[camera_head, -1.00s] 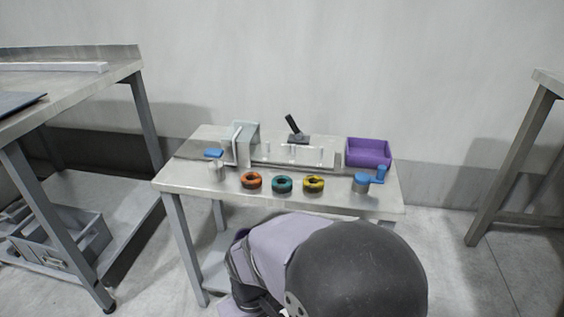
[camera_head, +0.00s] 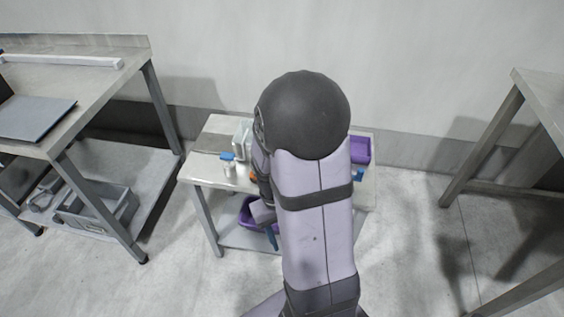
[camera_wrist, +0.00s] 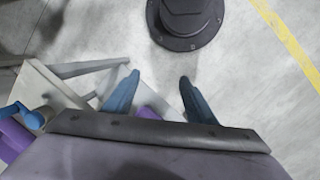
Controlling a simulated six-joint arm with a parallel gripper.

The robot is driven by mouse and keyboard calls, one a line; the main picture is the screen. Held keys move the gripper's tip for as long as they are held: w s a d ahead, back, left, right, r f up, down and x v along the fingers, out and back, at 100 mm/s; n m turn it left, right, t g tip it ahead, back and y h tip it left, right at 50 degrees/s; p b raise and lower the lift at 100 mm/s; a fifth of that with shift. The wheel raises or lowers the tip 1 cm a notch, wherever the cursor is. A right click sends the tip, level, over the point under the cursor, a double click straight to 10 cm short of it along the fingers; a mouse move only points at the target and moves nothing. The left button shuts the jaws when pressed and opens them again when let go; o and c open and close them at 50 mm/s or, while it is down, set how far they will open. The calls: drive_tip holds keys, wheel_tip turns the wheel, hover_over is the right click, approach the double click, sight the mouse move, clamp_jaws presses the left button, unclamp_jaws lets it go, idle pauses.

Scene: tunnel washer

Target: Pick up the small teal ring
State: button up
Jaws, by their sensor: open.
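The small teal ring is not visible now; in the head view my arm covers the middle of the table (camera_head: 212,142) where it stood. A bit of the orange ring (camera_head: 253,177) shows beside my arm's edge. The yellow ring is also hidden. In the wrist view my gripper (camera_wrist: 160,79) is open, its two blue fingers apart with nothing held between them. It faces the floor, off the table's front side. In the head view a blue finger shows low beside my arm, in front of the table.
A purple bin (camera_head: 360,150) stands at the table's right end, and another purple container (camera_head: 246,213) sits on the lower shelf. A blue-topped part (camera_head: 228,160) is at the table's left. A larger bench (camera_head: 110,75) stands left, another table (camera_head: 525,90) right. Floor between is open.

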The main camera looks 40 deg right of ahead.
drive_tip(key=shift+w+d+r+m+t+h, duration=0.5)
drive_tip(key=shift+w+d+m+t, duration=0.65)
drive_tip(key=shift+w, duration=1.55)
drive_tip(key=shift+w+d+r+m+t+h, duration=0.45)
drive_tip(key=shift+w+d+m, duration=1.15)
drive_tip(key=shift+w, duration=1.1)
drive_tip(key=shift+w+d+r+m+t+h, duration=0.5)
drive_tip(key=shift+w+d+m+t, duration=0.8)
drive_tip(key=shift+w, duration=1.4)
drive_tip(key=shift+g, duration=0.4)
drive_tip(key=shift+w+d+r+x, duration=0.1)
drive_tip(key=shift+x, duration=0.8)
drive_tip(key=shift+w+d+r+x, duration=0.1)
drive_tip(key=shift+w+x, duration=0.05)
drive_tip(key=shift+x, duration=0.8)
drive_tip(key=shift+w+d+x, duration=0.1)
drive_tip(key=shift+d+x, duration=0.05)
drive_tip(key=shift+x, duration=0.75)
drive_tip(key=c, duration=0.8)
